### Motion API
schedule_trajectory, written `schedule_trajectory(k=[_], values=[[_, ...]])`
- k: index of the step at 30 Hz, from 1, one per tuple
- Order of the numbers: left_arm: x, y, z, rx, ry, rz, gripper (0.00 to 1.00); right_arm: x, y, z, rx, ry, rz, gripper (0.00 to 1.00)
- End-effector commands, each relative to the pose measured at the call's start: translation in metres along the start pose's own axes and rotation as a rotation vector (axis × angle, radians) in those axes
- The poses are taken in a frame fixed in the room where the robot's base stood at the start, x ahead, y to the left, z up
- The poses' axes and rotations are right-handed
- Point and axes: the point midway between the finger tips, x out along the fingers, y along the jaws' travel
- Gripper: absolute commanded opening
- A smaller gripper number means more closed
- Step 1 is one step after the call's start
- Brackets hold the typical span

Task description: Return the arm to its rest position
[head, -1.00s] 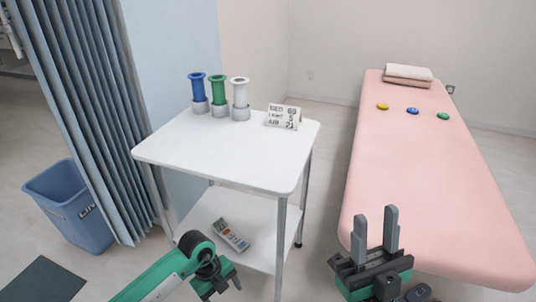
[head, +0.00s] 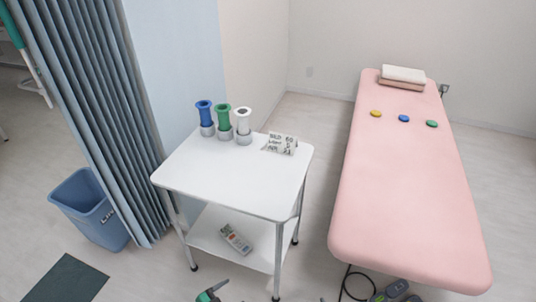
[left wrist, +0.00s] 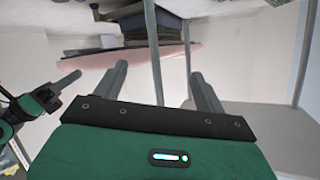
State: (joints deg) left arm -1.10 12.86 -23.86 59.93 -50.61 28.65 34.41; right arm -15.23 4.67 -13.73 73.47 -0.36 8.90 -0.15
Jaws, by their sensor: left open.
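My left gripper (left wrist: 159,69) is open and empty in the left wrist view, its two grey fingers apart. In the head view only a small green and black piece of my left arm (head: 211,293) shows at the bottom edge, in front of the white trolley. Another green and black part of mine, probably the right gripper (left wrist: 45,98), shows at the left of the left wrist view; its jaws cannot be made out. The right gripper is not clearly seen in the head view.
The white trolley (head: 225,185) holds blue (head: 205,115), green (head: 224,121) and white (head: 243,122) spools in grey holders and a sign block (head: 280,145); a remote (head: 236,239) lies on its lower shelf. A pink bed (head: 395,195) stands right, a blue bin (head: 90,210) left.

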Motion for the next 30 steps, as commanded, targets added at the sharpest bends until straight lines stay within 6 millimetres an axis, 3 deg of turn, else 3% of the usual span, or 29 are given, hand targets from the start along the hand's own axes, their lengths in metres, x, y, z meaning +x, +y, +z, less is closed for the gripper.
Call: schedule_trajectory(k=[1,5,9,13,18,21,24,30], values=[[-0.023,0.004,0.011,-0.068,-0.086,-0.061,0.72,-0.020,0.002,0.020,0.003,-0.103,0.003,0.36],[-0.081,0.030,0.070,-0.222,-0.335,-0.192,0.72,-0.069,0.004,0.093,0.010,-0.357,0.010,0.36],[-0.157,0.084,0.123,-0.382,-0.623,-0.260,0.72,-0.138,0.005,0.160,0.019,-0.611,0.015,0.36],[-0.227,0.144,0.152,-0.514,-0.856,-0.264,0.72,-0.203,0.004,0.204,0.027,-0.808,0.018,0.36],[-0.294,0.210,0.164,-0.643,-1.066,-0.231,0.72,-0.269,0.003,0.238,0.036,-0.985,0.020,0.36],[-0.316,0.234,0.165,-0.688,-1.132,-0.212,0.72,-0.290,0.002,0.248,0.038,-1.041,0.021,0.36],[-0.325,0.245,0.166,-0.710,-1.161,-0.203,0.72,-0.301,0.002,0.253,0.040,-1.068,0.022,0.36],[-0.326,0.246,0.166,-0.712,-1.164,-0.202,0.72,-0.301,0.002,0.254,0.040,-1.071,0.022,0.36]])
